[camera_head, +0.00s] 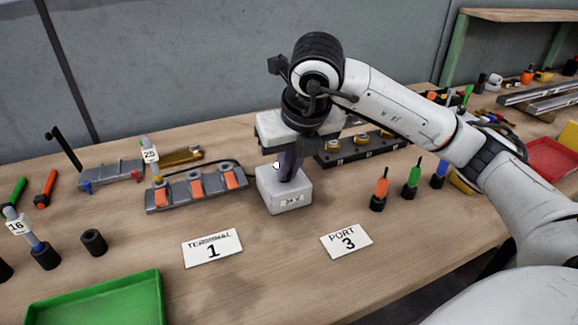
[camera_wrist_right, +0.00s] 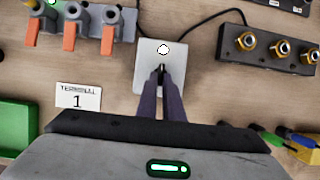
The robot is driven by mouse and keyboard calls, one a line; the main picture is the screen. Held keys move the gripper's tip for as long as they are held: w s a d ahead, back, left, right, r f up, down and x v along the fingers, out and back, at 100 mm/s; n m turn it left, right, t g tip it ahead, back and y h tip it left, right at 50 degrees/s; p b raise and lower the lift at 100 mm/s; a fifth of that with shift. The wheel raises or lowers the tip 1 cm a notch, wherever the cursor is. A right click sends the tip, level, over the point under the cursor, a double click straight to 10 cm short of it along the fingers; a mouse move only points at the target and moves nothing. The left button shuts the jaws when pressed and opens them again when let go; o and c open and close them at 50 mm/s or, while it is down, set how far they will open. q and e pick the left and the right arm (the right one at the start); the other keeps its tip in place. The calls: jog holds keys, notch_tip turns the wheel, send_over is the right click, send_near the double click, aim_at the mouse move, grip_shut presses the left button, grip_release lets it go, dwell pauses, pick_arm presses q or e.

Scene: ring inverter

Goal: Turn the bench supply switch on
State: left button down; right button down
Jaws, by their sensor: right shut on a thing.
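In the right wrist view the box (camera_wrist_right: 146,76) carries a round white spot on top, just beyond the fingertips. My right gripper (camera_head: 287,174) reaches down onto the top of the box. Its dark fingers (camera_wrist_right: 161,70) are nearly together there, shut on a small dark part that looks like the switch lever. The fingers hide most of it, so I cannot tell its position. My left gripper is not in view.
A terminal block with orange levers (camera_head: 196,186) stands left of the box, and a dark block with brass sockets (camera_head: 352,148) behind right. Cards "Terminal 1" (camera_head: 212,248) and "Port 3" (camera_head: 346,241) lie in front. A green tray (camera_head: 100,308) and upright colored tools (camera_head: 380,188) stand nearby.

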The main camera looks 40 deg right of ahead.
dwell(0.4)
jog(key=c, duration=1.9)
grip_release()
jog(key=p+v, duration=0.1)
jog(key=v, duration=0.9)
jog(key=shift+r+p, duration=0.2)
jog(key=shift+p, duration=0.2)
